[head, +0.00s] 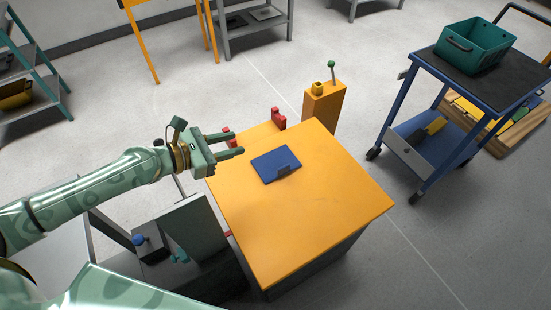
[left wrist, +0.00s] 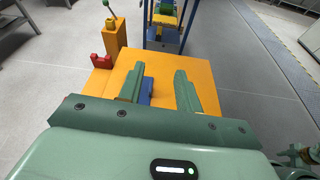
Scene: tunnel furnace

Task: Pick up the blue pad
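In the left wrist view the blue pad (left wrist: 146,90) shows partly, behind and beside the left finger. My left gripper (head: 238,144) is open and empty, to the left of the pad, at the table's left edge and apart from the pad. In the left wrist view my left gripper (left wrist: 157,88) has its two fingers spread over the orange table. My right gripper is not in view.
Red brackets (head: 278,118) stand at the table's back edge. An orange post (head: 323,102) with a green-knobbed lever stands behind. A blue cart (head: 430,70) with a teal crate (head: 474,47) is at the right. A grey box with a blue knob (head: 138,240) stands left of the table.

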